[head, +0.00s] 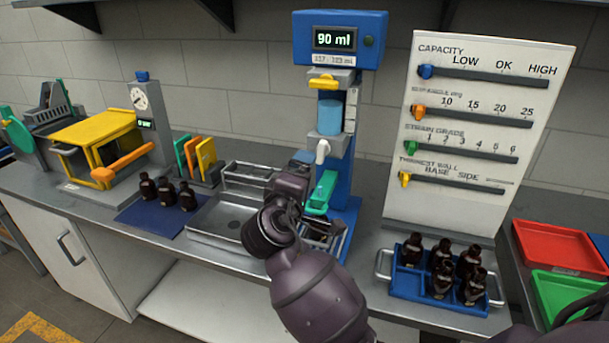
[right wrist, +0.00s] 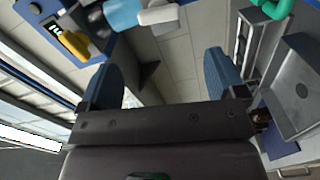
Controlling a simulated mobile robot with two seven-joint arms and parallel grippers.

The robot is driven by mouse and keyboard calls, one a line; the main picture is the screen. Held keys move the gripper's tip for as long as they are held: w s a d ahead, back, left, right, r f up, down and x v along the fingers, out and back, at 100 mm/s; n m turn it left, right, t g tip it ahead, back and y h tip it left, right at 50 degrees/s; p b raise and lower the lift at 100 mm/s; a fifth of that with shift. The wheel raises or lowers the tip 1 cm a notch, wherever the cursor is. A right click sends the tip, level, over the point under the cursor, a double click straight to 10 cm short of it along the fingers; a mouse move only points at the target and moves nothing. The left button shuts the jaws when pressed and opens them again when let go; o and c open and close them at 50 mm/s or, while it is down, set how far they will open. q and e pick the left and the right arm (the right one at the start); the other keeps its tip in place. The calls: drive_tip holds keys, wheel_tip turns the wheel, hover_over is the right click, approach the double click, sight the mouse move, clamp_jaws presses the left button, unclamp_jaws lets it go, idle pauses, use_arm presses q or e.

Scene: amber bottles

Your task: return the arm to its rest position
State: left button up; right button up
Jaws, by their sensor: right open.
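My right arm reaches up from the bottom middle of the head view. Its gripper (head: 303,160) is beside the dispenser's blue column, above the right end of the steel sink tray, and is partly hidden by its own wrist. In the right wrist view, the blue fingers of my right gripper (right wrist: 163,76) stand wide apart with nothing between them. Amber bottles (head: 166,192) stand on a dark blue mat (head: 150,220) at left. Several more bottles (head: 441,254) stand in a blue rack (head: 408,283) at right. My left gripper is not in view.
The dispenser (head: 340,55) reads 90 ml and also shows in the right wrist view (right wrist: 75,40). A steel sink tray (head: 215,238) lies close to my gripper. A white slider board (head: 480,130) stands behind the rack. Red (head: 557,246) and green (head: 565,295) trays are at far right.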

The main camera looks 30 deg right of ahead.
idle(0.4)
drive_tip(key=s+d+f+m+g+y, duration=0.1)
drive_tip(key=s+f+m+g+y, duration=0.6)
drive_tip(key=s+f, duration=1.4)
drive_tip(key=s+a+f+y, duration=0.25)
drive_tip(key=s+y, duration=0.35)
drive_tip(key=s, duration=0.4)
drive_tip(key=w+f+n+t+b, duration=0.1)
drive_tip(key=w+f+t, duration=0.6)
drive_tip(key=f, duration=0.4)
drive_tip(key=shift+w+n+y, duration=0.3)
drive_tip(key=shift+w, duration=0.2)
